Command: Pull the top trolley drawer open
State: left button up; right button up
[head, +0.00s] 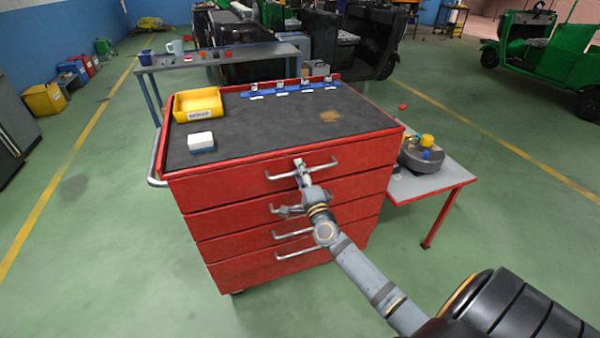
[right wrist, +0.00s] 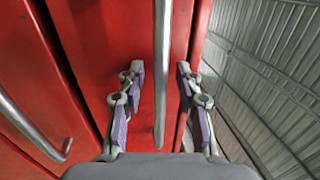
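The red trolley (head: 205,255) stands in the middle of the head view. Its top drawer (head: 225,182) looks shut, its front in line with the drawers below. The top drawer's silver bar handle (head: 325,164) runs across its front. My right gripper (head: 301,172) is at the middle of this handle and hides part of it. In the right wrist view, the handle (right wrist: 161,70) passes between the two open fingers of my right gripper (right wrist: 158,92), with a gap on both sides. My left gripper is not in view.
On the trolley top are a yellow bin (head: 198,106), a white and blue box (head: 201,142) and a blue rail (head: 290,90). A low red-legged table (head: 440,181) stands close on the right. The green floor (head: 95,240) is clear at left.

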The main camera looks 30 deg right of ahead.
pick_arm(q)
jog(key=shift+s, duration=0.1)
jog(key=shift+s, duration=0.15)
pick_arm(e)
grip_shut()
